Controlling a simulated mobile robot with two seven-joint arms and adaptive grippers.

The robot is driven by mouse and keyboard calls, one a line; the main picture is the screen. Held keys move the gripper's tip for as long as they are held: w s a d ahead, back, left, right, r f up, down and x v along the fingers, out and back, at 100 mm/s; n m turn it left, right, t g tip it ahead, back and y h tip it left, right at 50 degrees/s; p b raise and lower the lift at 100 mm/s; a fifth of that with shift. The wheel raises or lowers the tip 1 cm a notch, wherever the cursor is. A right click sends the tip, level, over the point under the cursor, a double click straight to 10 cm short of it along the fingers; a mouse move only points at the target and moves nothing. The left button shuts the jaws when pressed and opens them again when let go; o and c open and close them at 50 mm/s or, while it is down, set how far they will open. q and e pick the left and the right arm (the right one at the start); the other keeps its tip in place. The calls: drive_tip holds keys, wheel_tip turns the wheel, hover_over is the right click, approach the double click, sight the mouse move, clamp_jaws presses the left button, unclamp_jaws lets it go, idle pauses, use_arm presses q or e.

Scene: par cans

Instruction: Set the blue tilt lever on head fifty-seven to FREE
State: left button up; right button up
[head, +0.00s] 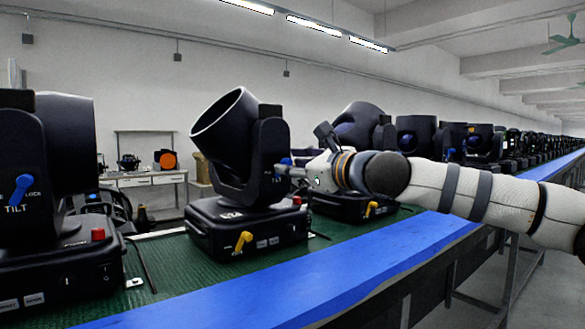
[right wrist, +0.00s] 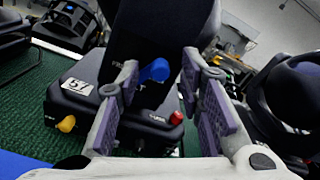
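Head fifty-seven (head: 239,150) is a black moving head on a square base; its number plate reads 57 in the right wrist view (right wrist: 78,86). Its blue tilt lever (head: 284,163) is on the side of the yoke. In the right wrist view the lever (right wrist: 154,71) slants up to the right, its knob between my fingers; I cannot read the words beside it clearly. My right gripper (head: 288,172) is at the yoke, and in the wrist view (right wrist: 161,64) its fingers are open, with gaps to the lever. My left gripper is not in view.
A neighbouring head (head: 50,180) with a blue lever towards LOCK stands left. More heads (head: 360,130) line the bench to the right. Head fifty-seven's base has a yellow lever (head: 243,241) and a red button (right wrist: 176,117). A blue strip (head: 330,282) along the front edge is clear.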

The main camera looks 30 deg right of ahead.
clamp_jaws()
drive_tip(key=shift+r, duration=0.1)
